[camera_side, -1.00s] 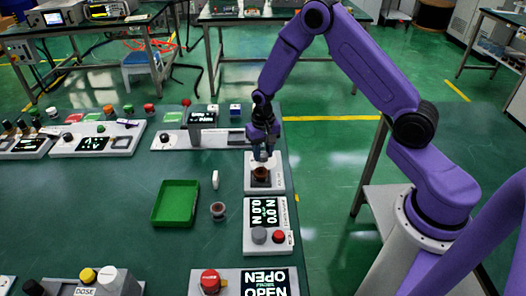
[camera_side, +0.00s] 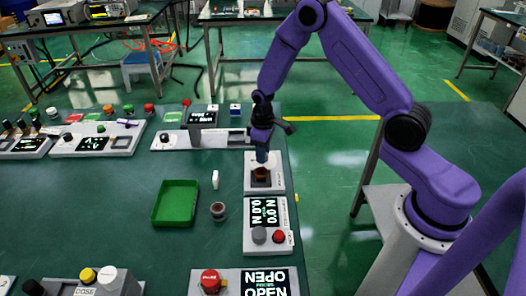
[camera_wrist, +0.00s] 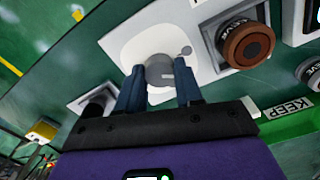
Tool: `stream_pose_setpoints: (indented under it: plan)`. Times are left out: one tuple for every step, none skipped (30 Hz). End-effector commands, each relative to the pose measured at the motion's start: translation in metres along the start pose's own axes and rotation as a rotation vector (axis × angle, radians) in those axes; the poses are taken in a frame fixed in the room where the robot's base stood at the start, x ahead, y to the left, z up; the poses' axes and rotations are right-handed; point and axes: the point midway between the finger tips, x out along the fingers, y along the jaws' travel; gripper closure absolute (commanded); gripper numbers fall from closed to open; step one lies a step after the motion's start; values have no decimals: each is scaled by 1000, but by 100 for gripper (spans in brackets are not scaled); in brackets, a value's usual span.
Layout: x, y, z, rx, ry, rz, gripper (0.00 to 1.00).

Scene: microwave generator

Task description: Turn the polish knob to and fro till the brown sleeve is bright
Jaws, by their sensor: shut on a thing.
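The polish knob (camera_wrist: 159,72) is a grey round knob with a light mark, on a white plate in the wrist view. My gripper (camera_wrist: 160,82) has its two blue fingers on either side of it, shut on the knob. In the side view my gripper (camera_side: 262,156) points down at the back of the white unit (camera_side: 277,184) and hides the knob. The brown sleeve (camera_wrist: 245,45) is a dull brown ring with a dark centre, seated in the unit beside the knob. In the side view the brown sleeve (camera_side: 261,173) sits just in front of my fingers.
A display panel (camera_side: 251,245) with a grey and a red knob stands in front of the unit. A green tray (camera_side: 160,216), a small brown-and-grey cylinder (camera_side: 218,211) and a white piece (camera_side: 215,180) are to its left. A long panel (camera_side: 172,140) stands behind.

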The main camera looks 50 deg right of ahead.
Motion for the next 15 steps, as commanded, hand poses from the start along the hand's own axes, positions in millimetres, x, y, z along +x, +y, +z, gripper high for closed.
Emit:
stream_pose_setpoints:
  plan:
    - [-1,0,-1,-21,3,1,95]
    - [-1,0,-1,-32,3,1,95]
    - [-1,0,-1,-47,3,1,95]
    - [-1,0,-1,-56,3,1,95]
    - [-1,0,-1,-63,3,1,95]
    - [-1,0,-1,-73,3,1,95]
    - [-1,0,-1,-79,3,1,95]
    - [-1,0,-1,-84,3,1,95]
    - [-1,0,-1,-89,3,1,95]
    - [-1,0,-1,-92,3,1,95]
    - [-1,0,-1,-94,3,1,95]
    - [-1,0,-1,-97,3,1,95]
    - [-1,0,-1,-98,3,1,95]
    - [-1,0,-1,-99,3,1,95]
    - [-1,0,-1,-99,3,1,95]
